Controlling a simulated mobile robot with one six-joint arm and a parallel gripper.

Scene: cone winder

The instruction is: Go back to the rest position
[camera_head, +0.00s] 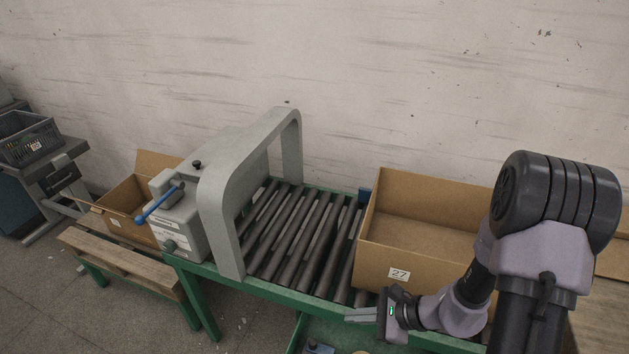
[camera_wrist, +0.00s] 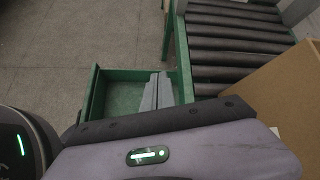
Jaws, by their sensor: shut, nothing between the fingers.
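My gripper (camera_head: 361,315) is at the lower middle of the head view, in front of the cardboard box (camera_head: 398,249) labelled 27. Its pale fingers point left, close to the green edge of the roller conveyor (camera_head: 300,236). In the wrist view the fingers (camera_wrist: 156,92) are together and empty, seen above a green tray or drawer (camera_wrist: 112,75). Whether the gripper touches the box or conveyor edge cannot be told.
A grey arch-shaped machine (camera_head: 226,185) with a blue handle (camera_head: 159,204) stands over the conveyor. A wooden bench (camera_head: 120,258) and an open carton (camera_head: 126,205) are at the left. A dark crate (camera_head: 30,138) is at the far left. Bare floor (camera_head: 60,315) shows at lower left.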

